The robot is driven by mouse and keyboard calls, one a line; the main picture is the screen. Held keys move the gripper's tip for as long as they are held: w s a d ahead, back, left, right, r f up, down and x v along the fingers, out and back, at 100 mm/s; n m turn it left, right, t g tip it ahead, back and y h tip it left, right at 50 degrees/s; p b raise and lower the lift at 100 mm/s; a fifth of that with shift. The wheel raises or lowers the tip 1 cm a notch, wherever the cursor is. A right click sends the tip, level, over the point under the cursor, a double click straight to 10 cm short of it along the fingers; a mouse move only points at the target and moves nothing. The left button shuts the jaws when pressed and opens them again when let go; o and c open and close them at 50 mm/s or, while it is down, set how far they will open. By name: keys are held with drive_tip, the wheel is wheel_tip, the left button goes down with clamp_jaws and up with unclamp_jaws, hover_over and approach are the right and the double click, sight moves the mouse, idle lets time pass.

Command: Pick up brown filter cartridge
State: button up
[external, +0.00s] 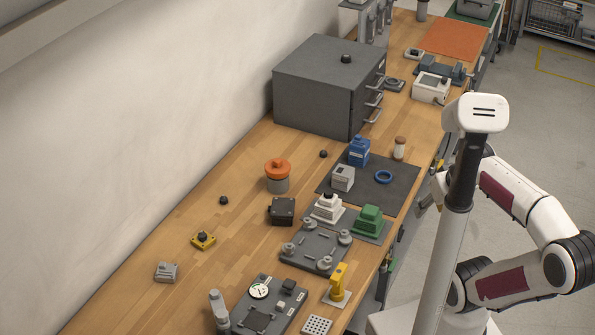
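A small upright white cylinder with a brown top (400,148), which looks like the brown filter cartridge, stands at the back right of the dark mat (398,197), near the bench's right edge. My arm is folded at the right, beyond the bench edge. The white column hides much of my wrist. A small part at the column's left side looks like my gripper (438,186), apart from the cartridge and to its lower right. Its fingers are too small and covered to read.
A blue block (359,151), a grey block (343,178) and a blue ring (384,177) are near the cartridge. A large grey drawer cabinet (312,87) stands behind. An orange-lidded canister (278,170) is left.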

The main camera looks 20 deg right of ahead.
drive_tip(key=shift+w, duration=0.1)
idle(0.3)
drive_tip(key=m+t+h, duration=0.1)
drive_tip(key=t+h, duration=0.1)
drive_tip(key=t, duration=0.4)
hover_over(401, 142)
drive_tip(key=s+a, duration=0.4)
drive_tip(key=s, duration=0.8)
wheel_tip(401, 142, down, 6)
drive_tip(key=w+d+f, duration=0.1)
drive_tip(key=w+f, duration=0.1)
drive_tip(key=f, duration=0.1)
drive_tip(key=w+d+f+t, duration=0.1)
drive_tip(key=w+f, duration=0.1)
drive_tip(key=f, duration=0.1)
drive_tip(key=w+d+f+t+y, duration=0.1)
drive_tip(key=w+f, duration=0.1)
drive_tip(key=f, duration=0.1)
drive_tip(key=shift+w+d+m, duration=0.25)
drive_tip(key=shift+w+m, duration=0.05)
drive_tip(key=shift+w, duration=0.05)
drive_tip(key=shift+x, duration=1.35)
